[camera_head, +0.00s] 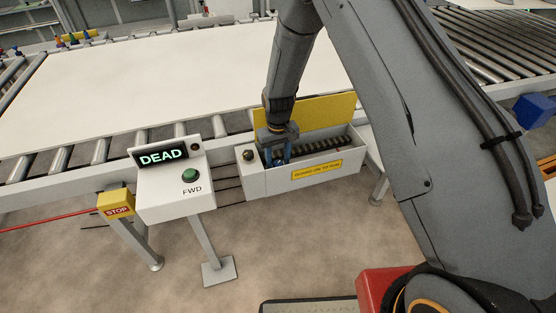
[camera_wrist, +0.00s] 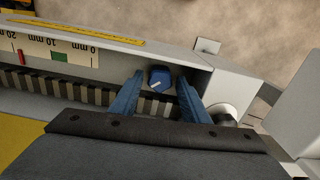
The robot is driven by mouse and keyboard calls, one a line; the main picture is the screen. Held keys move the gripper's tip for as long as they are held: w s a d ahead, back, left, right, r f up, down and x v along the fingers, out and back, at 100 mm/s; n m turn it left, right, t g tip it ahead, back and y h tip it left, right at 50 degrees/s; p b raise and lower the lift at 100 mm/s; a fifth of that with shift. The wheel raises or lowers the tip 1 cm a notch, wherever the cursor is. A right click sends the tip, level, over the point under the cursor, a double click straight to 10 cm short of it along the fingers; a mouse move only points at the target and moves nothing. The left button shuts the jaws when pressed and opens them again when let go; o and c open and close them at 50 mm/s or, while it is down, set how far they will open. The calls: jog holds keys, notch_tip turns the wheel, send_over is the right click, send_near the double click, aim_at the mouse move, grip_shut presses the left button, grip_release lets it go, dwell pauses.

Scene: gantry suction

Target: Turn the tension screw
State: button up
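The tension screw appears as a blue knob with a white mark (camera_wrist: 159,79) in the wrist view, near the right end of the open box. My gripper (camera_wrist: 160,88) has one blue finger on each side of the knob, with visible gaps, so it is open around or just above it; depth is unclear. In the head view my gripper (camera_head: 275,156) reaches into the left end of the white box (camera_head: 257,183) and hides the knob. A scale strip (camera_wrist: 82,58) beside a dark ribbed part carries a red mark between 10 and 20 mm and a green block.
The box's yellow lid (camera_head: 325,112) stands raised behind. A control post (camera_head: 172,192) left of it shows "DEAD" and a green FWD button (camera_head: 190,175). A yellow STOP box (camera_head: 116,203) is further left. A wide white belt (camera_head: 175,80) lies behind.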

jog(key=c, duration=0.7)
jog(key=shift+c, duration=0.2)
jog(key=shift+n, duration=0.3)
jog(key=shift+n+b, duration=0.75)
jog(key=shift+n, duration=0.15)
jog(key=shift+n+b, duration=0.8)
jog(key=shift+n, duration=1)
jog(key=o, duration=1.1)
jog(key=shift+c, duration=0.2)
